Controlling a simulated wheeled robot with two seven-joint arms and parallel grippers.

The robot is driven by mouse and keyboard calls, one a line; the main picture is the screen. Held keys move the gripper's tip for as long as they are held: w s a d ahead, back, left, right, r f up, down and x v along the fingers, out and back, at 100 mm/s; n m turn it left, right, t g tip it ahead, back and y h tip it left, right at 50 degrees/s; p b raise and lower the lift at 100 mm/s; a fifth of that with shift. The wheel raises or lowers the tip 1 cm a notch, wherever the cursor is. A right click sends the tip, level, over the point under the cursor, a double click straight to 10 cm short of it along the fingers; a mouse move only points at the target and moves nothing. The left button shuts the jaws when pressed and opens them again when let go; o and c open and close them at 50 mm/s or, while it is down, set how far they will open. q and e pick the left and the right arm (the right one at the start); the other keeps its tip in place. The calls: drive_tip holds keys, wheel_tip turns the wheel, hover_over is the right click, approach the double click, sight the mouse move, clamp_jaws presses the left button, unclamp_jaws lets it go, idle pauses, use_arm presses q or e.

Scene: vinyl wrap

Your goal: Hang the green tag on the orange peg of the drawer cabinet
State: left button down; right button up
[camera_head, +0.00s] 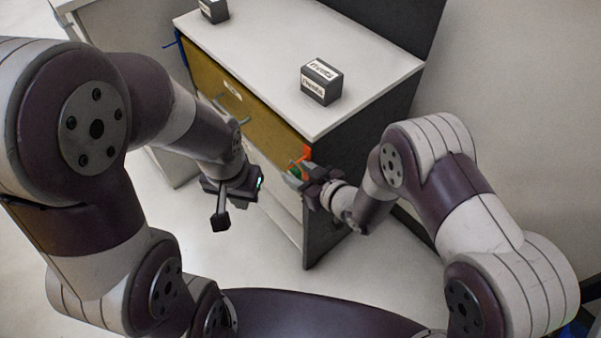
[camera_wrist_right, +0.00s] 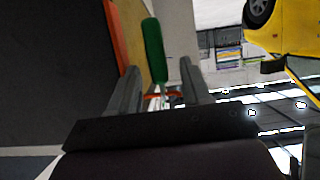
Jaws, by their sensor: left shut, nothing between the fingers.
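The orange peg (camera_head: 306,153) stands on the front of the drawer cabinet (camera_head: 330,128), near its right corner. The green tag (camera_head: 295,173) is just below the peg, partly hidden by my right gripper (camera_head: 303,173). The right wrist view shows the tag (camera_wrist_right: 153,50) between and beyond the two fingers of this gripper (camera_wrist_right: 158,75), with gaps on both sides. The fingers are apart. I cannot tell whether the tag's loop is around the peg. My left gripper (camera_head: 220,220) is shut and empty, in front of the cabinet and left of the peg.
A dark labelled box (camera_head: 321,82) stands on the white cabinet top, and another box (camera_head: 213,10) is at the far left. The wide drawer front (camera_head: 215,85) is yellow. A dark panel rises behind. The floor between my arms is clear.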

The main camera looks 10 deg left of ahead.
drive_tip(key=v, duration=1.2)
drive_tip(key=s+d+f+m+g+h+p, duration=0.1)
drive_tip(key=s+d+f+m+g+h, duration=0.1)
drive_tip(key=d+h, duration=0.25)
drive_tip(key=s+d+f+m+g+h+p, duration=0.1)
drive_tip(key=d+f+g+h, duration=0.1)
drive_tip(key=d+h, duration=0.3)
drive_tip(key=s+d+r+m+g+p, duration=0.1)
drive_tip(key=s+d+r+m+p, duration=0.1)
drive_tip(key=r, duration=0.5)
drive_tip(key=s+d+r+m+g+h+p, duration=0.1)
drive_tip(key=s+d+r+m+g+p, duration=0.1)
drive_tip(key=d+r+m, duration=0.3)
wheel_tip(320, 180, up, 4)
drive_tip(key=shift+d+f, duration=0.2)
drive_tip(key=shift+d, duration=1.05)
